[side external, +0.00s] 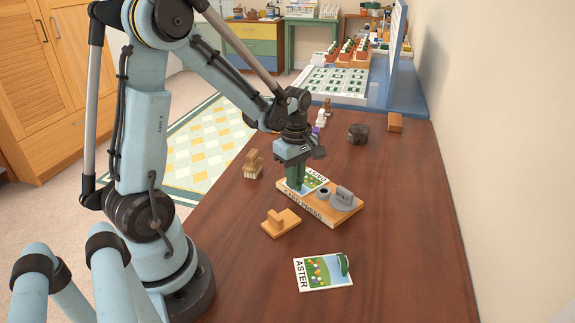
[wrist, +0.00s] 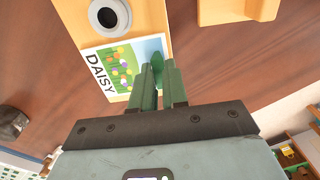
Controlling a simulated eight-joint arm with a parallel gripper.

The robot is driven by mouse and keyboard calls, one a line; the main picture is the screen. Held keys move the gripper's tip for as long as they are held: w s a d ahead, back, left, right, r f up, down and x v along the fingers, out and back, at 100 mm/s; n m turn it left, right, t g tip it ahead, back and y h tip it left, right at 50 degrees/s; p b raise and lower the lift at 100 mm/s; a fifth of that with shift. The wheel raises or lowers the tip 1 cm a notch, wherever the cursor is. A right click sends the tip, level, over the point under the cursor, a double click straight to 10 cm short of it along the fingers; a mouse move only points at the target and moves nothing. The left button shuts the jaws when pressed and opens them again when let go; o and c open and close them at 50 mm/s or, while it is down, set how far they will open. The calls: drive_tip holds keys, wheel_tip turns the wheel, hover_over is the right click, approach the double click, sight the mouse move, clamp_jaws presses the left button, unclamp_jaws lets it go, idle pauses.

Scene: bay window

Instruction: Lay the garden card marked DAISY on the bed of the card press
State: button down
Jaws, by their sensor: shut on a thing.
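The DAISY card (side external: 314,180) lies on or just above the bed of the wooden card press (side external: 340,211); I cannot tell if it rests fully. In the wrist view the card (wrist: 97,62) shows its name and flower picture, roughly in line with the press board (wrist: 150,18). My gripper (side external: 296,184) points down at the card's near left edge. In the wrist view my gripper (wrist: 160,78) is shut on the card's green tab (wrist: 157,64). The fingers hide part of the card.
A grey ring (side external: 323,194) and a grey weight (side external: 343,198) sit on the press. The ASTER card (side external: 322,273) lies nearer.

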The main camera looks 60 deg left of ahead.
drive_tip(key=shift+f, duration=0.1)
drive_tip(key=c, duration=1.1)
unclamp_jaws()
drive_tip(key=shift+r, duration=3.5)
drive_tip(key=s+d+r+m+t, duration=0.1)
drive_tip(key=d+m+t, duration=0.1)
drive_tip(key=d+m, duration=0.2)
drive_tip(key=s+d+r+m+t, duration=0.1)
drive_tip(key=d+m, duration=0.3)
drive_tip(key=m, duration=0.5)
drive_tip(key=s+d+r+m+t, duration=0.2)
drive_tip(key=d+m+t, duration=0.2)
drive_tip(key=m, duration=0.3)
drive_tip(key=shift+s+d, duration=0.15)
drive_tip(key=shift+d, duration=0.45)
